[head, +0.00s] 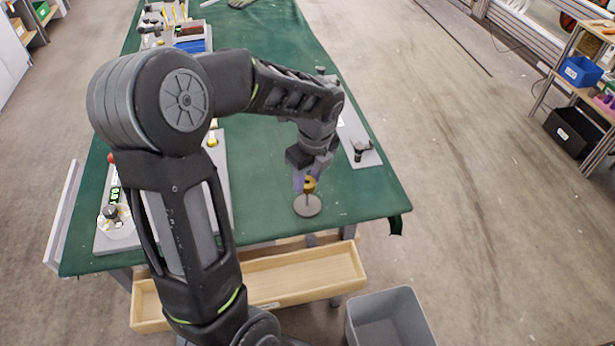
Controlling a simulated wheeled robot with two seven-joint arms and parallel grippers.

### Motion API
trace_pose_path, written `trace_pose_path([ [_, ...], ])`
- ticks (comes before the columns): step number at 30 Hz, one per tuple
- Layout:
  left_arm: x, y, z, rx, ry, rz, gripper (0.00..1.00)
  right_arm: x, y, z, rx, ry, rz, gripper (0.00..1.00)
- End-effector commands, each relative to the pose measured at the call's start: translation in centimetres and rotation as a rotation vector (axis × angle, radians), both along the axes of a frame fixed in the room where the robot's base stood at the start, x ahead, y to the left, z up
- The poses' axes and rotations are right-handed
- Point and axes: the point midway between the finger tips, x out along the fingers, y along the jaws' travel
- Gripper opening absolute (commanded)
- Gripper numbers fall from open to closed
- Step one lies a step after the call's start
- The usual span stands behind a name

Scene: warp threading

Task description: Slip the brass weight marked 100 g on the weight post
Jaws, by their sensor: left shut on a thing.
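The weight post stands on a round grey base (307,205) on the green table, near its front edge. My left gripper (305,180) points down over the post and is shut on a small brass weight (310,184). The weight is at the upper part of the post; I cannot tell from this view whether the post passes through it. The 100 g marking is too small to read. My right gripper is not in view.
The green table (374,200) is clear around the base. A grey plate with a black fitting (360,148) lies to the right behind it. A grey board with instruments (108,240) is at the left. A wooden tray (300,277) and grey bin (390,318) are in front.

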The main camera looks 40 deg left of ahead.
Motion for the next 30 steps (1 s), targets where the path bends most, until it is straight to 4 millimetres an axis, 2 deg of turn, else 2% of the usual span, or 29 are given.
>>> trace_pose_path([
  [29, 0.01, 0.01, -0.88, 0.000, 0.000, 0.000, 0.00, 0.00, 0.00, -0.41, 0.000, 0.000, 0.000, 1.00],
  [30, 0.01, 0.01, -0.88, 0.000, 0.000, 0.000, 0.40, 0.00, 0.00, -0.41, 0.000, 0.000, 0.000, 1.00],
])
